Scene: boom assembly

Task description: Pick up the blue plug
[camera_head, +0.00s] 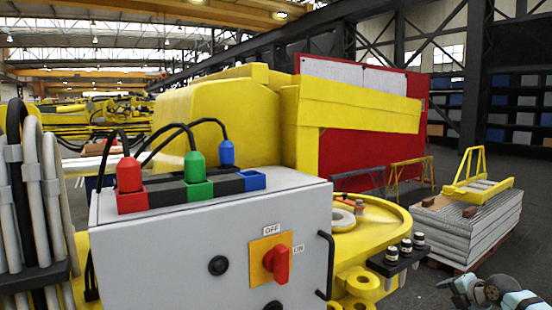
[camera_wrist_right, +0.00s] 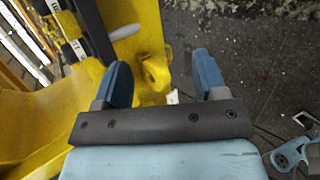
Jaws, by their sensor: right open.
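The blue plug (camera_head: 227,153) stands upright at the back of the grey control box top, with a black cable curving from its top to the left. Its lower end is hidden behind the black block. A blue socket (camera_head: 252,180) sits to its right and nearer; I cannot tell what the plug rests on. My right gripper (camera_wrist_right: 160,62) is open and empty in its wrist view, above yellow machine parts and dark floor. In the head view only my right arm shows at the bottom right, far from the plug. My left gripper is not in view.
The red plug (camera_head: 129,175) and green plug (camera_head: 196,166) stand in or at their sockets left of the blue one. The grey box (camera_head: 210,235) carries a red switch (camera_head: 278,264) and a side handle. A yellow boom (camera_head: 350,103) rises behind. Grey hoses (camera_head: 32,200) hang at left.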

